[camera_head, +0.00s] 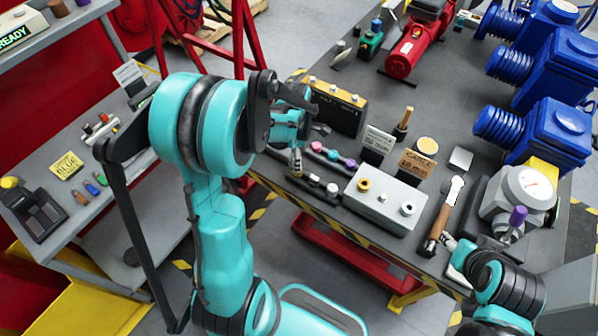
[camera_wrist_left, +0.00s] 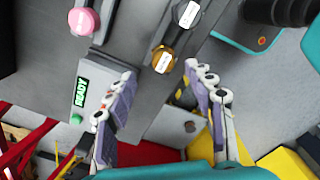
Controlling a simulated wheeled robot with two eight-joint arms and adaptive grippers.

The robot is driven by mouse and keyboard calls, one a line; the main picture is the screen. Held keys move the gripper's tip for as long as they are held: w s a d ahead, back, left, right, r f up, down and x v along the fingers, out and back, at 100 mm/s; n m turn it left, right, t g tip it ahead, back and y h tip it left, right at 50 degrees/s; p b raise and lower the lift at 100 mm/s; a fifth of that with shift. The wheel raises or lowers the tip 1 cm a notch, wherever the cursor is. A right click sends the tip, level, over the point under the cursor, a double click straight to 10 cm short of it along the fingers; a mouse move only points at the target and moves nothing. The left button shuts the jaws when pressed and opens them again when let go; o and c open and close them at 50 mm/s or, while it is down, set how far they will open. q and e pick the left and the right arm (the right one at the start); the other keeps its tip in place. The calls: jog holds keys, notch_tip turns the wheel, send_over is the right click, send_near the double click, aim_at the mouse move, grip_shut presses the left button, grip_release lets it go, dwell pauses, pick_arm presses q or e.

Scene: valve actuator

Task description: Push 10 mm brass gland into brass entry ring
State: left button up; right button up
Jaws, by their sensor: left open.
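In the left wrist view, a brass gland (camera_wrist_left: 163,60) with a white label lies ahead of my open left gripper (camera_wrist_left: 162,98). A silver gland (camera_wrist_left: 187,14) with a label is beside it. The gripper's jaws are spread wide, with nothing held between them. In the head view my left gripper (camera_head: 304,148) is over the table's front edge, and I cannot pick out the brass gland there. A brass ring (camera_head: 363,185) is at the left of the grey block (camera_head: 375,207). My right gripper (camera_head: 451,243) is beside the hammer handle; its jaws are unclear.
A card (camera_head: 418,170) reads "CABLE 10 mm". Coloured pieces (camera_head: 334,155) line up left of the block. A READY box (camera_wrist_left: 90,97) shows in the wrist view.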

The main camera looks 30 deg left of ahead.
pick_arm(q)
jog(key=f, duration=0.1)
jog(key=f+b, duration=0.1)
jog(key=f, duration=0.3)
jog(key=shift+s+d+b, duration=0.15)
jog(key=shift+d+b, duration=0.1)
jog(key=shift+b, duration=0.05)
jog(key=shift+f, duration=0.35)
jog(key=shift+r, duration=0.1)
jog(key=shift+c, duration=0.4)
jog(key=c, duration=1.2)
